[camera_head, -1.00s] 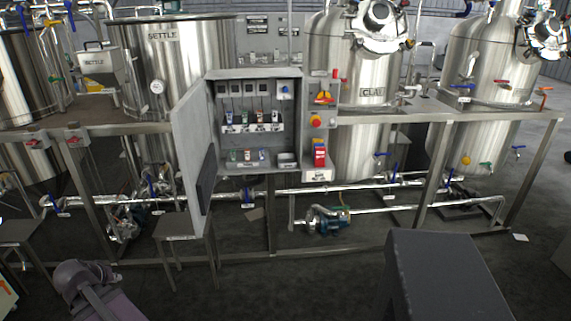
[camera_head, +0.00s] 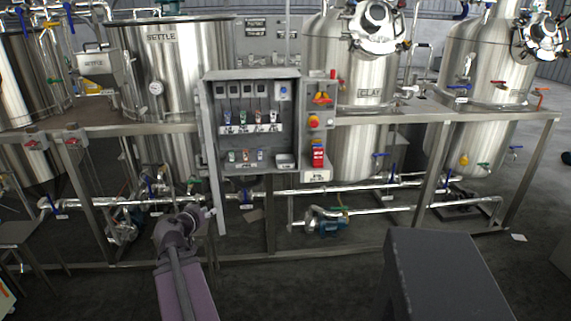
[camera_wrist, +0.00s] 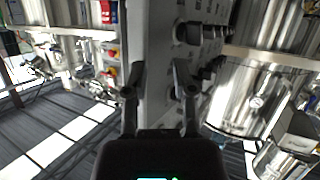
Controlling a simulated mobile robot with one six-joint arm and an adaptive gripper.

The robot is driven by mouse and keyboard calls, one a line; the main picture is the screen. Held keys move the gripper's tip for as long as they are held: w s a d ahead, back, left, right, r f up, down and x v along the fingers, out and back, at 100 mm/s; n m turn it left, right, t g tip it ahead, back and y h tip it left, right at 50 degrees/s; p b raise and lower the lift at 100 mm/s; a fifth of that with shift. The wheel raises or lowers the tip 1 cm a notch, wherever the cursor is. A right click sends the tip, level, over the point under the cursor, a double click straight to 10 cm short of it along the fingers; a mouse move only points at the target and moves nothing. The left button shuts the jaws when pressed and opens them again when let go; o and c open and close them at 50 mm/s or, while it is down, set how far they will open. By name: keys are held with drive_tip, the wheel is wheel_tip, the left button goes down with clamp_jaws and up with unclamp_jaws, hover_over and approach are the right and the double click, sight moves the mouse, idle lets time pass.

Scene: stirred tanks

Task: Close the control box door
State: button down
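The grey control box (camera_head: 246,172) stands on the frame in the middle of the head view, its inside with switches and breakers exposed. Its door (camera_head: 214,185) is open and seen almost edge-on as a narrow grey strip at the box's left side. My gripper (camera_head: 208,212) is at the lower part of the door, on its left; contact is unclear. In the wrist view my gripper (camera_wrist: 157,90) has its two fingers apart, with a light grey panel (camera_wrist: 158,50) beyond and between them. I cannot tell whether the fingers touch it.
Steel tanks (camera_head: 345,150) stand behind the box. A metal frame with pipes (camera_head: 370,190) runs along below. A small pump (camera_head: 327,222) is low at the centre right. A red emergency button (camera_head: 314,121) is on the panel right of the box.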

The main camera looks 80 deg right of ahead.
drive_tip(key=s+d+r+m+g+h, duration=0.1)
drive_tip(key=s+d+r, duration=0.2)
drive_tip(key=s, duration=0.6)
drive_tip(key=s+d+r+m+g+h, duration=0.1)
drive_tip(key=s+d+r+h, duration=0.1)
drive_tip(key=s+d, duration=0.6)
drive_tip(key=shift+s+d+r+h, duration=0.2)
drive_tip(key=shift+s+r+h, duration=0.1)
drive_tip(key=shift+s+r, duration=0.25)
drive_tip(key=shift+d+f, duration=0.1)
